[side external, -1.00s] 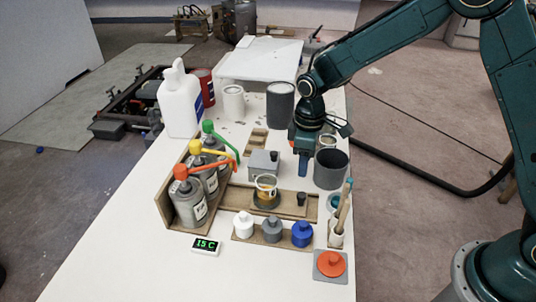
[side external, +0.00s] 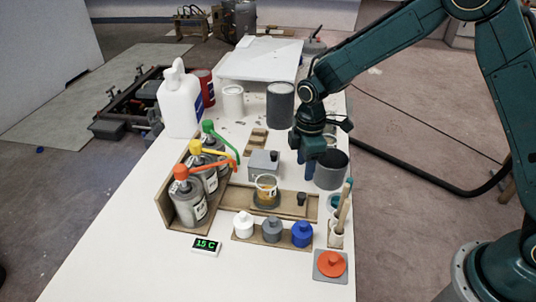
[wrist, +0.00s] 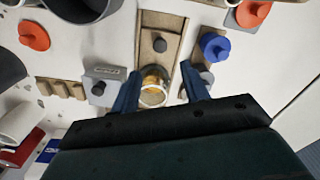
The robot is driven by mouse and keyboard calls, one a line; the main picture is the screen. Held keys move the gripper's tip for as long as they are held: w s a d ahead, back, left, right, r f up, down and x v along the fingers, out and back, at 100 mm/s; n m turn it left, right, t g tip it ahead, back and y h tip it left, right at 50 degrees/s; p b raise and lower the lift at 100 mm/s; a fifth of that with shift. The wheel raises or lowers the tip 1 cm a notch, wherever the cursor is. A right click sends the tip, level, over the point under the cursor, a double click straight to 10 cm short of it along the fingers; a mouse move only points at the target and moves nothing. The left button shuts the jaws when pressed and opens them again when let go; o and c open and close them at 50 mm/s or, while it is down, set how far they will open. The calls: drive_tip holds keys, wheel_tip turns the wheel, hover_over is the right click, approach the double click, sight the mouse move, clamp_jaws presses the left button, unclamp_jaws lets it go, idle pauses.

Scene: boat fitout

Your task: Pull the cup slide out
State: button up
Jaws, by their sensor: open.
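The cup slide (side external: 285,206) is a wooden board in a shallow wooden tray, with a dark round knob (side external: 301,198) near its right end. A clear cup with amber contents (side external: 266,191) stands on the slide, left of the knob. In the wrist view the slide (wrist: 159,22) runs up from the cup (wrist: 153,88), and the knob (wrist: 160,45) shows beyond the fingertips. My gripper (side external: 311,165) is open and empty, above the table and behind the knob in the side view. In the wrist view its fingers (wrist: 161,72) straddle the line of the slide, touching nothing visible.
A grey box with a knob (side external: 264,162) stands behind the slide, a dark grey pot (side external: 331,170) right of it. Pump bottles (side external: 188,205) stand left. White, grey and blue lidded jars (side external: 272,232) stand in front, and a brush holder (side external: 336,238) at right.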

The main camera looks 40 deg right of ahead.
sight(302, 194)
wheel_tip(302, 194, down, 12)
drive_tip(key=shift+f, duration=0.25)
idle(0.4)
clamp_jaws()
